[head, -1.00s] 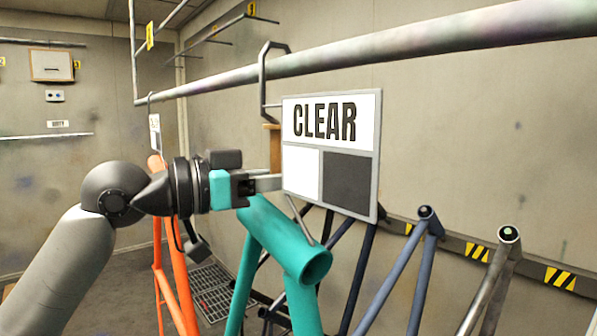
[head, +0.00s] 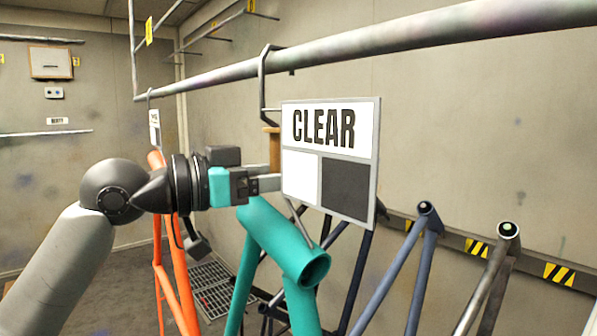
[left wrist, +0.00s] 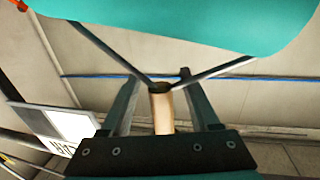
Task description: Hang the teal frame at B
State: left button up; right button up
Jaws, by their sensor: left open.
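The teal frame (head: 283,245) is below the rail (head: 400,42), its open tube end facing me. A dark hook (head: 262,85) passes over the rail above it, with its tip showing below the rail on the far side. A CLEAR card (head: 330,150) covers the middle of the hanger. A wooden grip (head: 272,140) shows beside the card and in the left wrist view (left wrist: 162,110). My left gripper (left wrist: 162,98) is open, with one finger on each side of the grip; contact is unclear. Thin prongs run from the grip toward the teal frame (left wrist: 185,20).
An orange frame (head: 181,270) hangs to the left, behind my arm, with its own card (head: 155,130). Dark and grey frames (head: 410,255) stand behind at right, near a hazard-striped strip (head: 555,275). A floor grate (head: 210,285) lies below.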

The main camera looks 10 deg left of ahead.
pick_arm(q)
jog(key=b+v, duration=0.5)
jog(key=v, duration=1)
jog(key=shift+a, duration=0.1)
